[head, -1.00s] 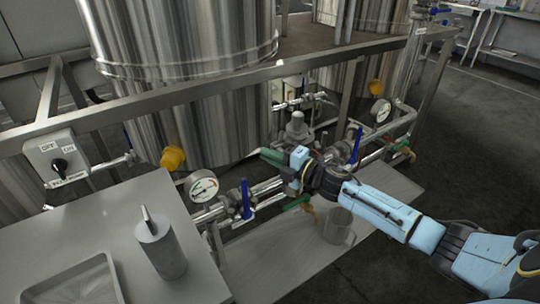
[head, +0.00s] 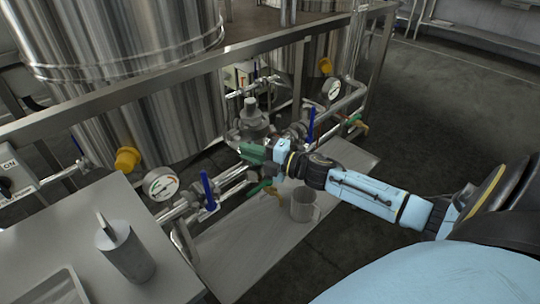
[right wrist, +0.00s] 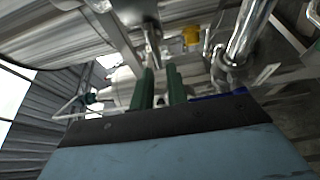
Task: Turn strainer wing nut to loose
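My right gripper (head: 250,153) reaches in from the right among the pipes, its green fingers pointing left. In the right wrist view the two green fingers (right wrist: 161,88) stand side by side with a narrow gap and nothing clearly held between them. A grey metal strainer-like body (head: 252,120) with a round cap stands just behind the fingers in the head view. I cannot make out the wing nut; the fingers or pipes may hide it. Whether the fingertips touch any fitting cannot be told. My left gripper is not in view.
Blue-handled valves (head: 209,192) and a pressure gauge (head: 161,184) sit on the pipes near the gripper. A clear mug (head: 304,205) stands on the low shelf (head: 235,250). A metal rail (head: 165,85) runs above. A grey canister (head: 124,252) stands on the left table.

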